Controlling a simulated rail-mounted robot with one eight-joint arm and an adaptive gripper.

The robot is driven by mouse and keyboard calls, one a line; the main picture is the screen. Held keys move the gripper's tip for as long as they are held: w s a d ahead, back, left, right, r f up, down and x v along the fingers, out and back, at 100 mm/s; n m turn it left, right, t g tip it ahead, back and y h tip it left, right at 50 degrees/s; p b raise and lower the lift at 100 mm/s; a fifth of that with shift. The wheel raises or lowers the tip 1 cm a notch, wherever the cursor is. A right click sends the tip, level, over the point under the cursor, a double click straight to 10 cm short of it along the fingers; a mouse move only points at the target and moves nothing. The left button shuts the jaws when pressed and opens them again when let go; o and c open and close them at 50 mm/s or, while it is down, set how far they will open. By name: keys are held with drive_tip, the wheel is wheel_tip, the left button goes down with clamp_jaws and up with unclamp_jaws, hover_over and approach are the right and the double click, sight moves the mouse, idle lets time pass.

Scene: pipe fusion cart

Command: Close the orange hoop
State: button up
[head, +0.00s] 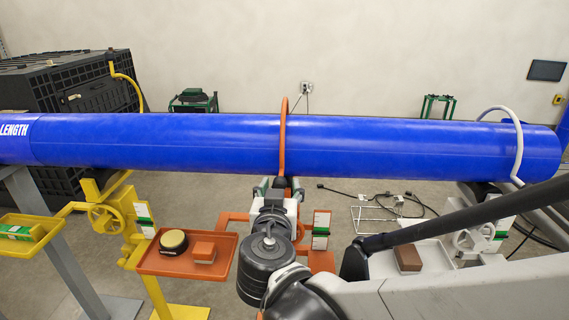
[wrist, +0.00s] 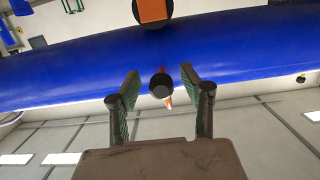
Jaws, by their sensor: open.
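The orange hoop (head: 283,140) arches over the blue pipe (head: 200,143) at mid-length, its top rising above the pipe's upper edge. Its front end reaches down the near side of the pipe to my gripper (head: 280,188). In the wrist view my gripper (wrist: 160,78) is open, with one finger on each side of a round black knob (wrist: 161,88). A bit of orange shows behind the knob. The knob appears apart from both fingers. My arm hides the front lower part of the orange stand, and I cannot tell whether the hoop is latched.
An orange tray (head: 160,262) with a black round item and an orange block stands left of my arm. A yellow hoop (head: 128,78) stands raised at left. A white hoop (head: 518,140) crosses the pipe at right. A yellow stand (head: 110,215) is at left.

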drive_tip(key=s+r, duration=0.1)
drive_tip(key=s, duration=1.1)
drive_tip(key=shift+a+r, duration=0.25)
drive_tip(key=shift+a, duration=0.05)
drive_tip(key=s+d+f+g+h+p, duration=0.1)
drive_tip(key=d+f+g, duration=0.25)
drive_tip(key=d, duration=0.65)
drive_tip(key=d+f+g+h+p, duration=0.1)
drive_tip(key=d+f+g+p, duration=0.15)
drive_tip(key=d+g, duration=0.45)
drive_tip(key=shift+s+d+r+t+y, duration=0.7)
drive_tip(key=shift+s+d+y, duration=0.7)
drive_tip(key=shift+s+d, duration=1.1)
wheel_tip(320, 180, up, 19)
drive_tip(key=p, duration=2)
drive_tip(key=shift+w+d+r+n, duration=0.2)
drive_tip(key=shift+w+d+n, duration=0.1)
drive_tip(key=shift+w, duration=0.05)
